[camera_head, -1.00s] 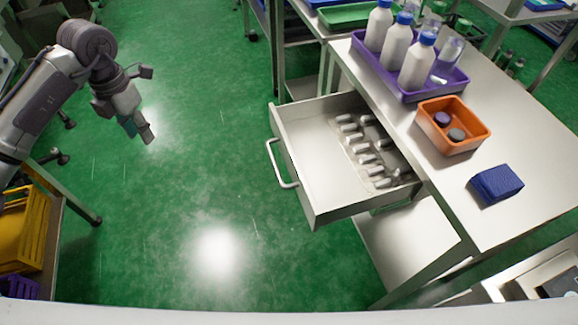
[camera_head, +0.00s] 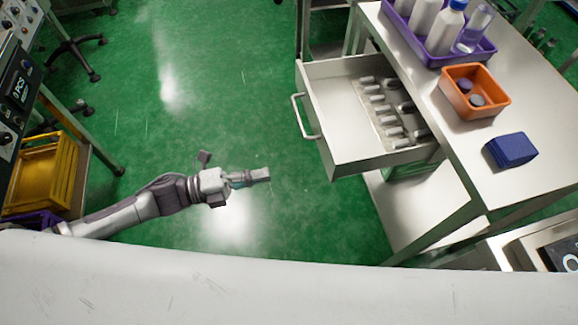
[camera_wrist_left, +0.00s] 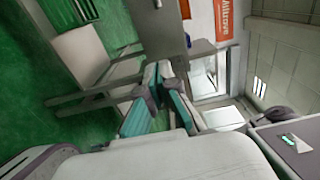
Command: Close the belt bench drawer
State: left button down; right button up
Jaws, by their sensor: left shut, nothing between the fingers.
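The bench drawer (camera_head: 345,145) is pulled open from the metal bench (camera_head: 460,185) at the right of the head view. Its bar handle (camera_head: 303,117) is on the left face, and rows of small grey pieces (camera_head: 385,110) lie inside. My left gripper (camera_head: 264,175) is shut and empty, reaching in from the lower left. It is left of the drawer and below the handle in the picture, apart from both. Its teal-padded fingers (camera_wrist_left: 160,80) also show in the left wrist view, where I cannot surely pick out the drawer. My right gripper is not in view.
On the bench top are a purple tray (camera_head: 425,50) of bottles, an orange bin (camera_head: 452,92) with round pieces, and a blue block (camera_head: 511,150). A yellow crate (camera_head: 40,175) is at the left. The green floor (camera_head: 230,90) between is clear.

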aim_at(327, 162)
pick_arm(q)
jog(key=x, duration=1.3)
jog(key=shift+w+d, duration=0.1)
jog(key=shift+w, duration=0.05)
jog(key=shift+d, duration=0.15)
